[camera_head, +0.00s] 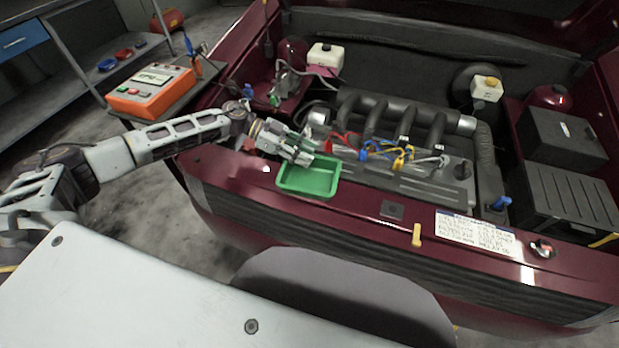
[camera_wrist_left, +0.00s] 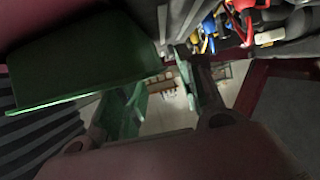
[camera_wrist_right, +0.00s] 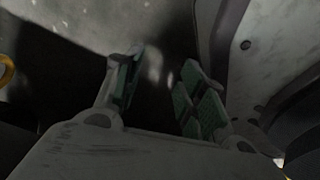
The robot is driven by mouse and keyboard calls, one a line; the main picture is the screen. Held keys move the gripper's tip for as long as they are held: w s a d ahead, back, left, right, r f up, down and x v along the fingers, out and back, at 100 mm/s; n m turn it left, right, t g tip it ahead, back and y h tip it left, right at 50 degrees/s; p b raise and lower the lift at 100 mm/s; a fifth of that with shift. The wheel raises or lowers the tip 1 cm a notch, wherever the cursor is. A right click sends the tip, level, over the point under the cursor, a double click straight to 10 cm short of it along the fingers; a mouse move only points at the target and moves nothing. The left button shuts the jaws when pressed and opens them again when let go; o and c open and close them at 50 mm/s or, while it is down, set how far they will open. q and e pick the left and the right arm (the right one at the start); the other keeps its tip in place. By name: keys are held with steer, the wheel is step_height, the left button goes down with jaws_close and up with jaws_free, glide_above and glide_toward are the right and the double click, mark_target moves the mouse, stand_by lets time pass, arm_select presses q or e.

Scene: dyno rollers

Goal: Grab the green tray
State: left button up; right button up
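The green tray (camera_head: 310,180) sits on the car's front edge, below the engine, and looks empty in the head view. In the left wrist view the tray (camera_wrist_left: 80,62) fills the upper left, close to the fingers. My left gripper (camera_head: 300,152) is over the tray's back edge. Its fingers (camera_wrist_left: 165,95) are apart, with one beside or overlapping the tray's edge; I cannot tell whether it touches. My right gripper (camera_wrist_right: 158,88) is open and empty in the right wrist view, near a pale surface. It is not seen in the head view.
The engine (camera_head: 390,130) with red, blue and yellow clips lies just behind the tray. A yellow piece (camera_head: 417,235) and a white label (camera_head: 474,232) are on the front edge to the right. An orange device (camera_head: 150,90) stands on a cart at left.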

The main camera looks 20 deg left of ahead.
mark_target(319, 181)
arm_select(q)
steer(key=shift+x, duration=1.6)
steer(key=shift+c, duration=0.4)
jaws_close()
